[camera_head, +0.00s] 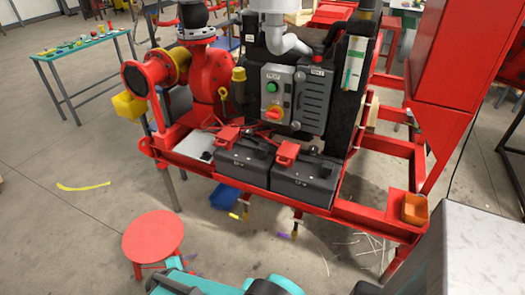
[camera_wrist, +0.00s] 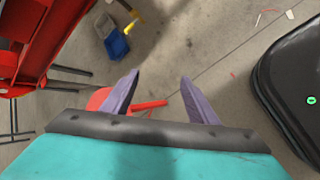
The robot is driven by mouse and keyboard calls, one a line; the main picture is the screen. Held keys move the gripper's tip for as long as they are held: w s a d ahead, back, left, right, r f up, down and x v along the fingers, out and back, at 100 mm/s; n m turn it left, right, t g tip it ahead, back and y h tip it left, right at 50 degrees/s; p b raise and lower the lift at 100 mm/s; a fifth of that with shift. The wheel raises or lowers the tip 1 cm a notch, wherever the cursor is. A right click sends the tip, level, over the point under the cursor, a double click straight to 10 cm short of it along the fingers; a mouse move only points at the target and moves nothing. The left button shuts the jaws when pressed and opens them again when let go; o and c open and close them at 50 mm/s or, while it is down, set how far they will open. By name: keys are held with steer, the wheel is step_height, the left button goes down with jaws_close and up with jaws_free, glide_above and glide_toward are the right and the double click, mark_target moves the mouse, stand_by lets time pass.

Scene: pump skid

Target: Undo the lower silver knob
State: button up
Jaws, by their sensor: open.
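My gripper (camera_wrist: 160,76) shows in the wrist view as two purple fingers spread apart, with only floor between them. It is open and empty. In the head view the pump skid's grey ribbed cover (camera_head: 313,100) is beside the control box (camera_head: 275,94) with its green button and red-yellow switch. The wrist view shows no silver knob. My gripper is away from the cover, and its fingers touch nothing there.
Two dark battery boxes (camera_head: 305,181) sit on the red skid frame (camera_head: 390,232) below the cover. A red stool (camera_head: 153,235) stands in front at left. A blue bin (camera_head: 224,196) is on the floor. Open floor (camera_head: 75,225) lies at left.

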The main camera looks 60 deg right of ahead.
steer(key=s+a+f+m+g+y, duration=0.3)
steer(key=s+a+m+y, duration=0.1)
steer(key=s+a, duration=0.4)
steer(key=s+a+f+m+g+y, duration=0.3)
steer(key=s+a, duration=0.5)
steer(key=a, duration=0.4)
steer(key=shift+a+m+g+y, duration=0.4)
steer(key=shift+m+y, duration=0.4)
steer(key=shift+m, duration=0.1)
steer(key=c, duration=0.6)
steer(key=shift+o, duration=0.2)
